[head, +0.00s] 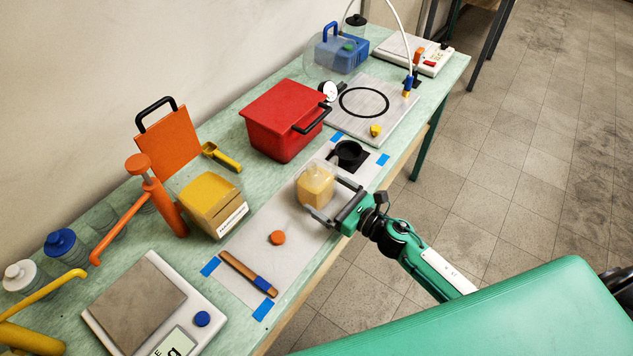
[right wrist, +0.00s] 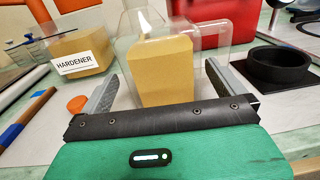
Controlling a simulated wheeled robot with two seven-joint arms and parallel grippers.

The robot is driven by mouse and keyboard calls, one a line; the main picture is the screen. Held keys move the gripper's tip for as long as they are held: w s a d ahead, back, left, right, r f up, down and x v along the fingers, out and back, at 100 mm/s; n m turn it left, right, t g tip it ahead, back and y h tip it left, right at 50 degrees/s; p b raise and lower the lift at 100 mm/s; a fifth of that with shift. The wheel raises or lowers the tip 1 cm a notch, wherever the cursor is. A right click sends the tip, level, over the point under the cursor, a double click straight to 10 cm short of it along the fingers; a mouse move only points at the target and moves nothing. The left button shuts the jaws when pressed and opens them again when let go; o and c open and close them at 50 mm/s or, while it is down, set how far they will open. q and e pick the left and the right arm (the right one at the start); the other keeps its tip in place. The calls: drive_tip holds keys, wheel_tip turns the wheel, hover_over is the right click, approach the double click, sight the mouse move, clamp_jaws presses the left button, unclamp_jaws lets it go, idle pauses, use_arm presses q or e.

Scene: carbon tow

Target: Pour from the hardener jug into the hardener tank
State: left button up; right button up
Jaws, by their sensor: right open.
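The hardener jug (head: 316,186) is a clear jug with amber contents, upright on the grey mat by the table's front edge. It also fills the middle of the right wrist view (right wrist: 164,68). My right gripper (head: 330,202) is open, its fingers on either side of the jug; I cannot tell whether they touch it. The hardener tank (head: 200,199) is a yellow-tan box with a white label, left of the jug. Its label reads HARDENER in the right wrist view (right wrist: 78,60). My left gripper is not in view.
A black round cup (head: 349,152) stands behind the jug, and a red lidded bin (head: 283,117) behind the mat. An orange cap (head: 278,237) and a wooden stick (head: 247,272) lie on the mat. An orange pump (head: 165,205) stands left of the tank, a scale (head: 210,325) nearer.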

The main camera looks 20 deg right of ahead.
drive_tip(key=p+x, duration=0.1)
drive_tip(key=x, duration=0.2)
drive_tip(key=shift+w+r, duration=0.1)
drive_tip(key=shift+w, duration=0.25)
drive_tip(key=shift+w+a+p, duration=0.3)
drive_tip(key=c, duration=1.3)
